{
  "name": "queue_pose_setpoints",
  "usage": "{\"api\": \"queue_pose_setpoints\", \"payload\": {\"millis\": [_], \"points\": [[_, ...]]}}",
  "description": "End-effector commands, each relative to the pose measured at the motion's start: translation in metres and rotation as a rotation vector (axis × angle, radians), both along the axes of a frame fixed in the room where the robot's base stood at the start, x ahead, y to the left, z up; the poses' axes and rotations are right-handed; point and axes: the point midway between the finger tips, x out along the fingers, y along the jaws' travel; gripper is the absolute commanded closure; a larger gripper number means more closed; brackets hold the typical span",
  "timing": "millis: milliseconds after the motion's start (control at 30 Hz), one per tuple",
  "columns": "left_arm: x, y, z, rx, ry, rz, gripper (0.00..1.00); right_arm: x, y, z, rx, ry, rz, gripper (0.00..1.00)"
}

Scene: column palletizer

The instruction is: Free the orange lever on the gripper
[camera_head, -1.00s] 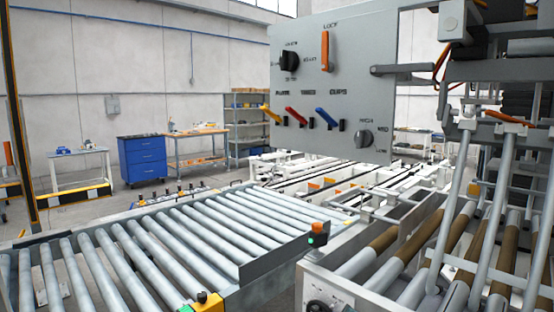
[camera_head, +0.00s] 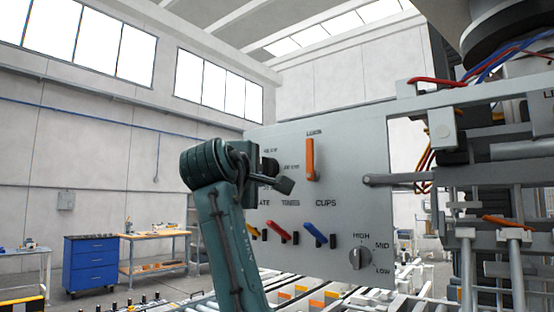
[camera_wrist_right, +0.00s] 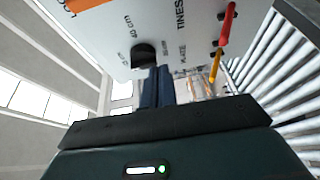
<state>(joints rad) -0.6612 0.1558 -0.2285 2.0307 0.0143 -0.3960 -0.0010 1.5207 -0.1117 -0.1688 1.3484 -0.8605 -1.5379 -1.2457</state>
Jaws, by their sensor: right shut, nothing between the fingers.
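The orange lever (camera_head: 310,158) stands upright under the word LOCK on a grey panel (camera_head: 350,140). Part of it shows at the top left edge of the right wrist view (camera_wrist_right: 88,4). My right gripper (camera_head: 284,184) is in front of the panel, left of and slightly below the lever, apart from it. Its arm partly hides the black knob (camera_head: 269,165). In the right wrist view my right gripper's fingers (camera_wrist_right: 158,70) are together and empty, just below the black knob (camera_wrist_right: 144,53); I cannot tell whether they touch it. My left gripper is not in view.
Yellow, red (camera_head: 279,231) and blue (camera_head: 314,229) levers and a grey knob (camera_head: 360,258) sit lower on the panel. A metal bar (camera_head: 400,180) joins the panel's right side. Roller conveyors (camera_wrist_right: 285,75) lie below; a blue cabinet (camera_head: 90,263) stands far left.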

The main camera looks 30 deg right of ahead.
Motion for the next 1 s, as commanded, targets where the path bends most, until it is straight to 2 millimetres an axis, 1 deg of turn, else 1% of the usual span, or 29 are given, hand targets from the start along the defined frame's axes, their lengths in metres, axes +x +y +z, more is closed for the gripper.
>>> {"api": "queue_pose_setpoints", "payload": {"millis": [33,100,200,333,667,767,867,1000], "points": [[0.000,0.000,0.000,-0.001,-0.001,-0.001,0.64,-0.014,0.000,0.020,-0.006,-0.008,-0.018,1.00],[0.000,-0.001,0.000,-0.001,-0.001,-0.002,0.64,-0.029,-0.001,0.039,-0.013,-0.007,-0.043,1.00],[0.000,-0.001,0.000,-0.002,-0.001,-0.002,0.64,-0.045,-0.002,0.057,-0.019,-0.005,-0.067,1.00],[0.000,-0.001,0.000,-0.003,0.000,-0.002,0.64,-0.054,-0.003,0.067,-0.022,-0.003,-0.080,1.00],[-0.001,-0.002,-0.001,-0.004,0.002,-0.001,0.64,-0.055,-0.003,0.068,-0.022,-0.004,-0.081,1.00],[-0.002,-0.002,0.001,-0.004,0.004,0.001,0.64,-0.051,-0.006,0.068,-0.022,-0.002,-0.082,1.00],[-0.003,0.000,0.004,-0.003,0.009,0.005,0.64,-0.044,-0.015,0.069,-0.022,0.000,-0.083,1.00],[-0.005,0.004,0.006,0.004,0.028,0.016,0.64,-0.026,-0.036,0.071,-0.022,0.000,-0.085,1.00]]}}
